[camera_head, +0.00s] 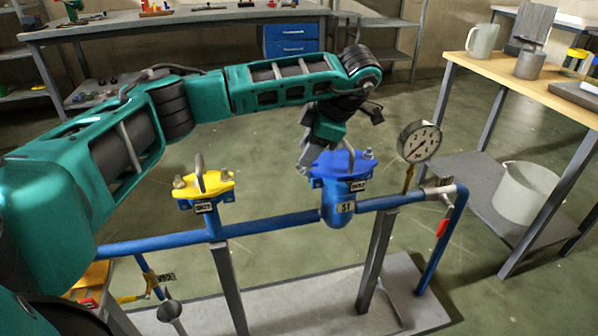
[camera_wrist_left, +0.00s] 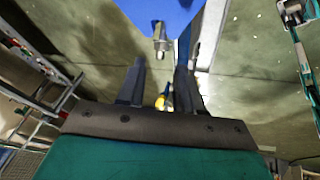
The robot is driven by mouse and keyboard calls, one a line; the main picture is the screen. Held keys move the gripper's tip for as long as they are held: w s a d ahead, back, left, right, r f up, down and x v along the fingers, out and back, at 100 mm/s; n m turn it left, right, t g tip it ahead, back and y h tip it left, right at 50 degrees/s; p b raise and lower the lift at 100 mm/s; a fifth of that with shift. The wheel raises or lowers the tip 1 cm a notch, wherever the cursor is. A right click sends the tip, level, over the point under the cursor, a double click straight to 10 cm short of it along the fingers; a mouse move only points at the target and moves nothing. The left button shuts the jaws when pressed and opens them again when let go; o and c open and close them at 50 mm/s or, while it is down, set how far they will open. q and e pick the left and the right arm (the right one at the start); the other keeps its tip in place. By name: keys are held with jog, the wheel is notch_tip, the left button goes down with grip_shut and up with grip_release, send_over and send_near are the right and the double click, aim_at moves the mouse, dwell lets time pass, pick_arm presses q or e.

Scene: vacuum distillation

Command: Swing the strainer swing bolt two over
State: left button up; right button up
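The strainer (camera_head: 338,208), labelled S1, is a blue body on the blue pipe with a blue cover (camera_head: 325,166). A grey arched handle (camera_head: 349,152) stands on the cover, with a bolt (camera_head: 368,154) at its right side. My left gripper (camera_head: 303,164) is at the cover's left edge; contact there cannot be told. In the left wrist view, my left gripper (camera_wrist_left: 160,78) has its two fingers apart with nothing between them. A grey bolt (camera_wrist_left: 161,42) shows beyond the fingertips, beside the blue cover (camera_wrist_left: 178,12). My right gripper is not in view.
A yellow-covered fitting (camera_head: 187,190) stands left on the same pipe, under my left arm. A pressure gauge (camera_head: 419,141) and a red-handled valve (camera_head: 442,226) are at the right. A wooden table (camera_head: 482,80) and a bucket (camera_head: 524,192) stand farther right.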

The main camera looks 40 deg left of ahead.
aim_at(298, 167)
pick_arm(q)
jog(key=b+x, duration=0.1)
jog(key=x, duration=0.5)
jog(key=shift+f, duration=0.15)
grip_shut()
jog(key=shift+d+r+p, duration=0.1)
jog(key=shift+r+p, duration=0.15)
jog(key=shift+p, duration=0.2)
jog(key=shift+w+d+g+y+p, duration=0.1)
jog(key=shift+w+g+y+p, duration=0.05)
jog(key=shift+g+y+p, duration=0.35)
grip_release()
